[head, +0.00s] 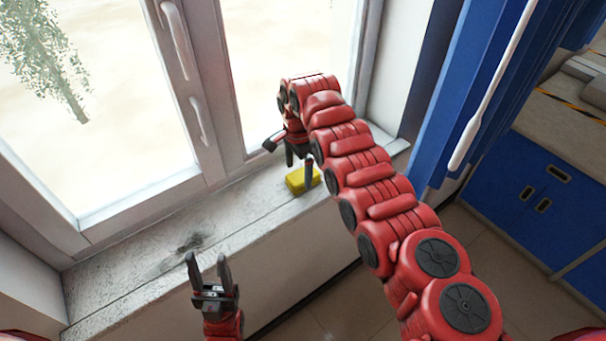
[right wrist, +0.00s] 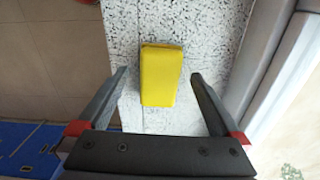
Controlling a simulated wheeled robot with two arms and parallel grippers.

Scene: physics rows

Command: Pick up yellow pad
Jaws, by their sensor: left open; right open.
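A yellow pad (head: 302,180) lies on the speckled window sill (head: 250,207) in the head view, close to the sill's front edge. My right gripper (head: 299,172) is above it and hides part of it. In the right wrist view the yellow pad (right wrist: 160,76) shows between and ahead of the two fingertips of the right gripper (right wrist: 160,74), which is open. I see no finger touching the pad. My left gripper (head: 208,262) is open and empty in front of the sill at the lower left.
A window with white handles (head: 180,40) stands behind the sill. A blue curtain or panel (head: 462,90) hangs to the right, with blue cabinets (head: 540,200) beyond.

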